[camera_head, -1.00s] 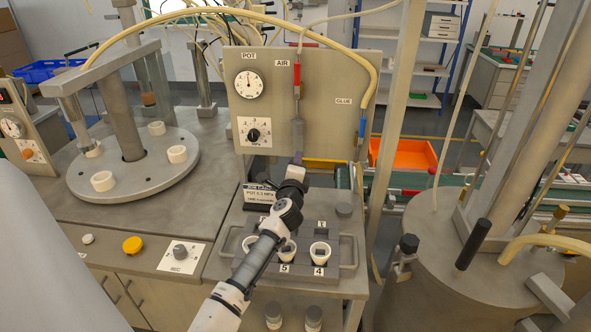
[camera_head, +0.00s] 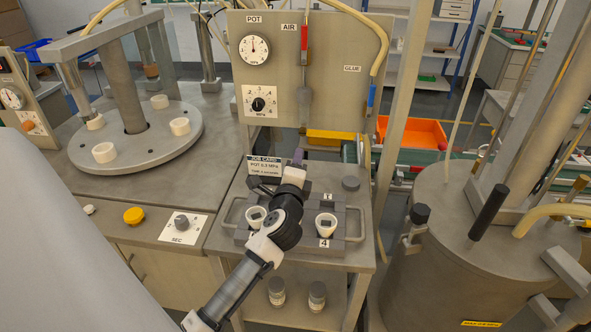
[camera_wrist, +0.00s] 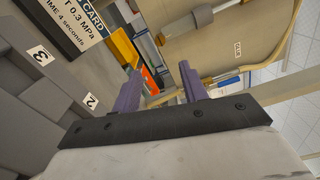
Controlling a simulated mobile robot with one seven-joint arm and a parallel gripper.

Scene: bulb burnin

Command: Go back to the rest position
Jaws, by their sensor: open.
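My gripper (camera_wrist: 160,84) shows in the wrist view with its two purple fingers spread apart and nothing between them. A white cup (camera_head: 326,224) sits in the holder by label 4, and another white cup (camera_head: 256,216) sits left of my arm.
The gauge panel (camera_head: 340,82) stands behind the holder, with the job card (camera_head: 265,166) below it. A round plate (camera_head: 140,152) with white cups is at left. A large metal tank (camera_head: 455,270) stands at right. Two jars (camera_head: 317,296) are on the lower shelf.

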